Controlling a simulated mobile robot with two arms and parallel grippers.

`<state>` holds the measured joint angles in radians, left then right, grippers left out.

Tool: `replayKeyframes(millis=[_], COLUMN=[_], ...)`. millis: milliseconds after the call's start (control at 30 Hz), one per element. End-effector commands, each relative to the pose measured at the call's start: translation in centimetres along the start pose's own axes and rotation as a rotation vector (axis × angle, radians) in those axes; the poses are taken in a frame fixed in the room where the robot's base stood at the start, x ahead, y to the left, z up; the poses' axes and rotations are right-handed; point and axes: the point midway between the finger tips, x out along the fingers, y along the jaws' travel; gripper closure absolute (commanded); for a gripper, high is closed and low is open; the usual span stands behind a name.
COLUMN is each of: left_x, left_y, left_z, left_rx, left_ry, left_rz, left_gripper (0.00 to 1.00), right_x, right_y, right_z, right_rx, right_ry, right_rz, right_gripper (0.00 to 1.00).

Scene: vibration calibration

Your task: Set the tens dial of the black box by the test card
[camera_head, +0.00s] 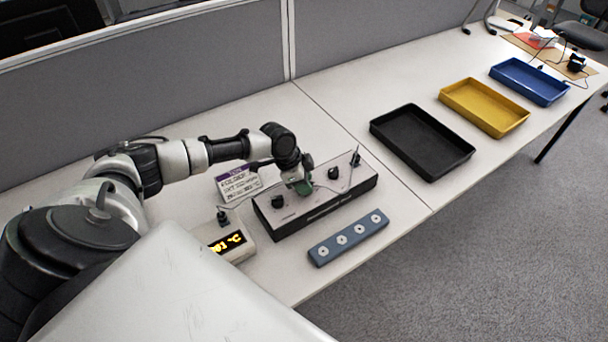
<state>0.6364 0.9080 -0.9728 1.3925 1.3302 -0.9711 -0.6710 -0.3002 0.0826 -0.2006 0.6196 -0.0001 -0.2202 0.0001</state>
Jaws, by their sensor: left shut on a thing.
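The black box (322,205) stands on the table with a grey top and black sides. A black dial (278,201) sits at the left of its top and another (333,173) right of the middle. My left gripper (303,187) reaches down between these two and is shut on a middle dial, which it mostly hides. That dial's setting cannot be read. The test card (240,184), white with a purple header, stands behind the box's left end; its print is too small to read surely. My right gripper is not in view.
A pale meter (237,252) with a yellow-lit display is left of the box. A blue strip with several white round pieces (348,238) lies in front. Black (421,141), yellow (484,106) and blue (530,81) trays stand to the right. A grey partition (180,90) runs behind.

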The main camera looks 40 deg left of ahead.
Motion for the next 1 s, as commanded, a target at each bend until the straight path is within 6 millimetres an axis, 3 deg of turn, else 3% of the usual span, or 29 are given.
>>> replayKeyframes(millis=[33, 500, 1000], left_x=[-0.5, -0.5, -0.1], left_y=[0.2, 0.6, 0.7], left_z=[-0.2, -0.4, -0.4], left_rx=[-0.039, -0.442, -0.714], left_ry=[0.0, -0.001, 0.001], left_rz=[-0.011, -0.179, -0.294], left_gripper=[0.9, 0.9, 0.9], right_x=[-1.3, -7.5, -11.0], right_y=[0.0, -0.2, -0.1], right_z=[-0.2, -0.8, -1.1], right_rx=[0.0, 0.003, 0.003], right_ry=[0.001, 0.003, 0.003], right_rz=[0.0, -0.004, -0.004], right_gripper=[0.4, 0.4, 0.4])
